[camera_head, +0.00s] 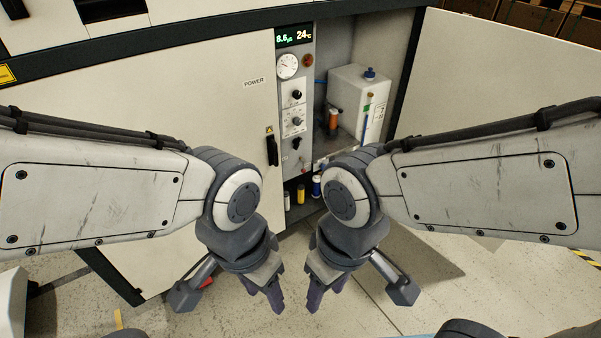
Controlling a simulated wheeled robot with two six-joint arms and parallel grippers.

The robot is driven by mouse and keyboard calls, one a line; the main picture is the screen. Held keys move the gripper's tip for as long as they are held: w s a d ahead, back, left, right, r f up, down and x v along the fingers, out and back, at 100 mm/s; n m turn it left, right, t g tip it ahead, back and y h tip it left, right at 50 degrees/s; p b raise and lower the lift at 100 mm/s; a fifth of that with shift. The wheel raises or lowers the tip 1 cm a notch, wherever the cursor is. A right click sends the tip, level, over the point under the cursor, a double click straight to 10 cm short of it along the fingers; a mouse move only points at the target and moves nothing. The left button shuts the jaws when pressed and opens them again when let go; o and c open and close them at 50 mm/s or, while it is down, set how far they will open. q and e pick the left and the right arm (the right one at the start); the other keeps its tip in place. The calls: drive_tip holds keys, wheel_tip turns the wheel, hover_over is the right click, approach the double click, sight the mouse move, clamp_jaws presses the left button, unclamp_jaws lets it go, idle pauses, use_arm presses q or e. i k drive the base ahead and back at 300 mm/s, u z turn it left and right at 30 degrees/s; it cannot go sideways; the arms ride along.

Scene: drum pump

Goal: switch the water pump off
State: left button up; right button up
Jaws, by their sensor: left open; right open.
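A grey control panel (293,130) is set in the white cabinet ahead. It carries a lit display (294,36), a round gauge (287,66), a red-brown button or lamp (308,60), two dark knobs (296,95) and (296,121), and a small black switch (296,143). The labels are too small to read, so I cannot tell which control is the water pump's. An orange and black cylinder (333,120) stands in the open bay beside a white tank (358,100). My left gripper (264,290) and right gripper (325,290) are open, empty, pointing down, well apart from the panel.
An open white door (490,75) stands at the right. Small bottles (301,193) sit low in the bay. Bare floor (350,300) lies below my grippers.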

sight(295, 141)
drive_tip(key=u, duration=0.1)
drive_tip(key=i, duration=1.1)
drive_tip(key=z, duration=0.2)
